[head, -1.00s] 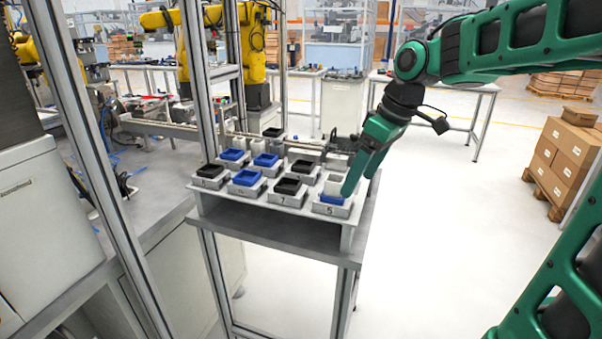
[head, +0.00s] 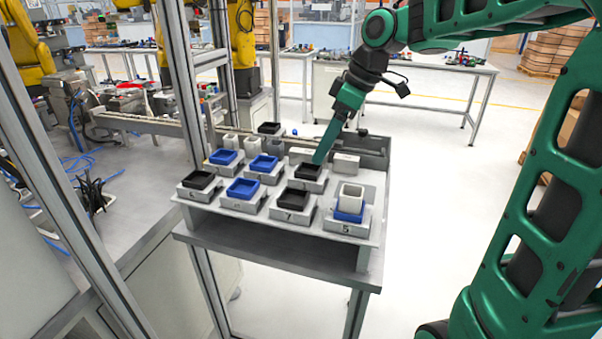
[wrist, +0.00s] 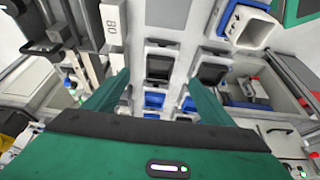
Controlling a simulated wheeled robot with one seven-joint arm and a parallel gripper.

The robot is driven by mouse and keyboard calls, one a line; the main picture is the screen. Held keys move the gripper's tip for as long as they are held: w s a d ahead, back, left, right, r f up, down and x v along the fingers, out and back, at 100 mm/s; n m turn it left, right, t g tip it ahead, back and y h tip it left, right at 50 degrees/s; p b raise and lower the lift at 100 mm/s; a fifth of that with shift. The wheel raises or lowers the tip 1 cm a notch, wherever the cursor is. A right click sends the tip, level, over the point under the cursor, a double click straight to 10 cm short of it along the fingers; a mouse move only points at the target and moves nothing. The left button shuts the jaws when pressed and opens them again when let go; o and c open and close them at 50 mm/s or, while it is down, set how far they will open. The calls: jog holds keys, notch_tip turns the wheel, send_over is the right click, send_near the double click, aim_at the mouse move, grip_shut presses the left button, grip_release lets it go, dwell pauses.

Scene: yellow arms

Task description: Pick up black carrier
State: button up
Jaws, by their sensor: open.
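Several black carriers sit in grey numbered holders on the grey fixture table. One black carrier (head: 309,171) is in the back row, one (head: 295,199) is at front by the "7" mark, and one (head: 200,180) is at front left. My gripper (head: 319,157) points down just above the back-row black carrier, its tips partly overlapping it in the head view. In the wrist view the fingers (wrist: 155,97) are spread and empty, with a black carrier (wrist: 158,67) ahead between them and another (wrist: 211,72) to the right. I cannot tell the exact gap to the carrier.
Blue carriers (head: 243,188) sit among the black ones. A white bin (head: 351,196) stands on a blue carrier at the front right, position 5. A metal rail (head: 360,143) runs behind the holders. A frame post (head: 182,90) stands to the left.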

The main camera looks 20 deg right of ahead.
aim_at(308, 170)
jog(key=x, duration=0.5)
jog(key=shift+a+r, duration=0.1)
jog(key=shift+a, duration=0.25)
jog(key=x, duration=0.5)
jog(key=shift+w+d, duration=0.15)
jog(key=shift+w, duration=0.05)
jog(key=c, duration=1.4)
